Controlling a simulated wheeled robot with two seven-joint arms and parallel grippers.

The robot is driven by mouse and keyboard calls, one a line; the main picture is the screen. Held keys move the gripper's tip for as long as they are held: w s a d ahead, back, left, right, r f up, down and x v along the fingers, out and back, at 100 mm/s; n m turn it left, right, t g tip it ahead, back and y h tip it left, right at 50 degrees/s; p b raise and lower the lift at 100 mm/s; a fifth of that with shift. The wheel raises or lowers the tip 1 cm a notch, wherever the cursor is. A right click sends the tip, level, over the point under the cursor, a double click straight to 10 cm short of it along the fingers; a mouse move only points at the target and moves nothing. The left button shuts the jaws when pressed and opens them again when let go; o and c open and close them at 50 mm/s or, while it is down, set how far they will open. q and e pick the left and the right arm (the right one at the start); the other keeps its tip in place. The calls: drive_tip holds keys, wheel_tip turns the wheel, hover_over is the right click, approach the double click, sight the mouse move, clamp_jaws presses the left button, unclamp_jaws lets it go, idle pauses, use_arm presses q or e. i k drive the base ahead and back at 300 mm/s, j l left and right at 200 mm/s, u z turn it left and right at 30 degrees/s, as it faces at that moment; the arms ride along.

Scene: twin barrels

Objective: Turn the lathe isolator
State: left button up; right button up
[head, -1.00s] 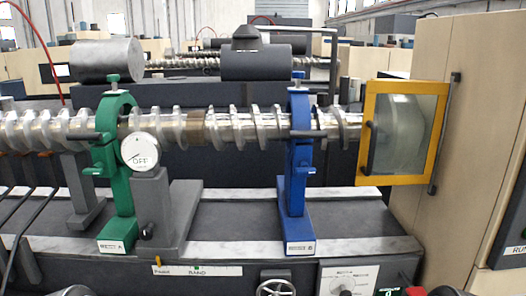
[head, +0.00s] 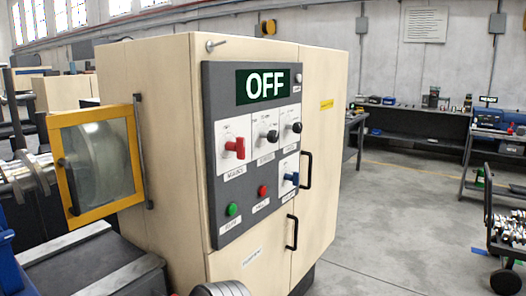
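The lathe's beige control cabinet (head: 160,80) stands in the middle of the head view. A dark panel (head: 228,190) on its face carries a display (head: 263,86) reading OFF. Below the display, a red rotary handle (head: 236,147) sits on a white plate with a label that seems to read MAINS. Black knobs (head: 272,136) are to its right, and a blue handle (head: 292,178) is lower right. A green button (head: 232,209) and a red button (head: 262,191) are near the panel's bottom. Neither of my grippers is in view.
A yellow-framed window guard (head: 97,214) stands at the cabinet's left, over the lathe screw. Black door handles (head: 292,232) stick out at the right. A grey rounded part shows at the bottom edge. The floor (head: 400,220) right of the cabinet is open; a cart (head: 508,240) stands far right.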

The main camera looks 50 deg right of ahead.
sight(239, 146)
drive_tip(key=z, duration=1.5)
drive_tip(key=i+l+u, duration=0.1)
drive_tip(key=u, duration=1)
drive_tip(key=l+u, duration=0.3)
drive_tip(key=l, duration=0.25)
drive_tip(key=l+u, duration=0.3)
drive_tip(key=l, duration=0.25)
drive_tip(key=l+u, duration=0.3)
drive_tip(key=l, duration=0.3)
drive_tip(key=k+l+u, duration=0.15)
drive_tip(key=l+u, duration=0.15)
drive_tip(key=l, duration=0.2)
drive_tip(key=k+l, duration=0.1)
drive_tip(key=l, duration=0.3)
drive_tip(key=k+l, duration=0.1)
drive_tip(key=l, duration=0.3)
drive_tip(key=k+l, duration=0.1)
drive_tip(key=l, duration=0.3)
drive_tip(key=k+l+u, duration=0.1)
drive_tip(key=l, duration=0.3)
drive_tip(key=k+l, duration=0.15)
drive_tip(key=l, duration=0.25)
drive_tip(key=k+l, duration=0.1)
drive_tip(key=l, duration=0.25)
drive_tip(key=k+l, duration=0.1)
drive_tip(key=l, duration=0.3)
drive_tip(key=u, duration=0.05)
